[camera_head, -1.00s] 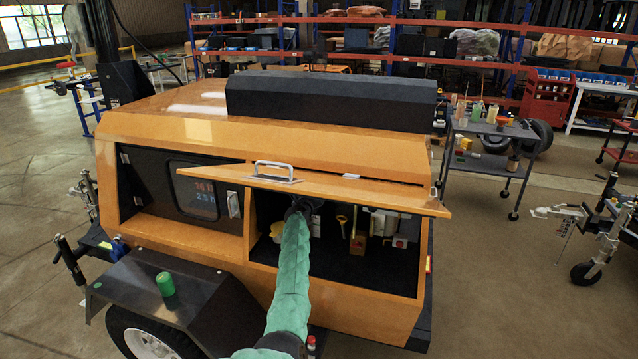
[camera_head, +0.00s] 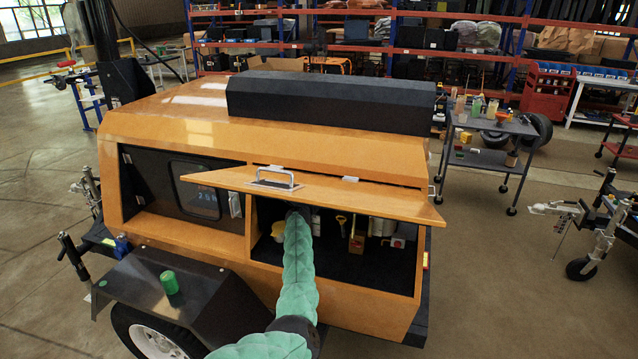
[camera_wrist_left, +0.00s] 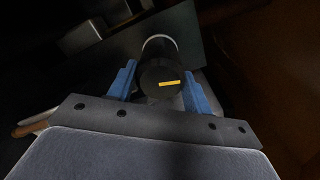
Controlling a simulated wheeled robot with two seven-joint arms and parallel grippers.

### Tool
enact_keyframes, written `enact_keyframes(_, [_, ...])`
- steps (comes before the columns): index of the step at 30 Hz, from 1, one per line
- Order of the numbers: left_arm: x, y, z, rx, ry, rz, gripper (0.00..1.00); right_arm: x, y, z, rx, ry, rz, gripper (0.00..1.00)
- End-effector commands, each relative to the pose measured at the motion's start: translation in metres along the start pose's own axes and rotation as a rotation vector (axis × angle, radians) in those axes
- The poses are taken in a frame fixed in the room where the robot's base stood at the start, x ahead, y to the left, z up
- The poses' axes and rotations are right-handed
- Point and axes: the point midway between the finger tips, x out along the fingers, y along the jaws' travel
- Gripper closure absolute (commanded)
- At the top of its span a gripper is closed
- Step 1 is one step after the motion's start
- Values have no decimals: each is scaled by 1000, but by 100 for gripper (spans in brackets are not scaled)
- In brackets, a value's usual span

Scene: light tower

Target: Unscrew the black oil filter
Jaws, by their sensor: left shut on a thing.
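The black oil filter (camera_wrist_left: 160,72) shows in the left wrist view as a dark round cylinder with a yellow mark on its end face and a pale ring behind it. The blue fingers of my left gripper (camera_wrist_left: 161,84) are on either side of it, shut on it. In the head view my green-sleeved left arm reaches into the open compartment (camera_head: 345,271) of the orange light tower (camera_head: 190,135). The gripper's fingers and the filter are hidden there by the arm and the shadow under the hatch. My right gripper is not in view.
The raised orange hatch (camera_head: 370,199) with its metal handle overhangs the arm. A green cylinder (camera_head: 169,282) stands on the dark fender (camera_head: 200,290). A tool cart (camera_head: 495,125) stands to the right.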

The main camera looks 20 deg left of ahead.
Motion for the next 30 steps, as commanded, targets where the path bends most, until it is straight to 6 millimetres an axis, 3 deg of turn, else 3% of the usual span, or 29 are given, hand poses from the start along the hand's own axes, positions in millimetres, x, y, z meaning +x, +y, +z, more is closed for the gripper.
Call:
enact_keyframes(10, [0,-2,0,-23,0,0,77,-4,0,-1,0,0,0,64])
enact_keyframes(24, [0,-5,1,-349,1,0,77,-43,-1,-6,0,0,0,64])
enact_keyframes(30, [0,-2,0,-444,1,0,77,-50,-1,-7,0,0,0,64])
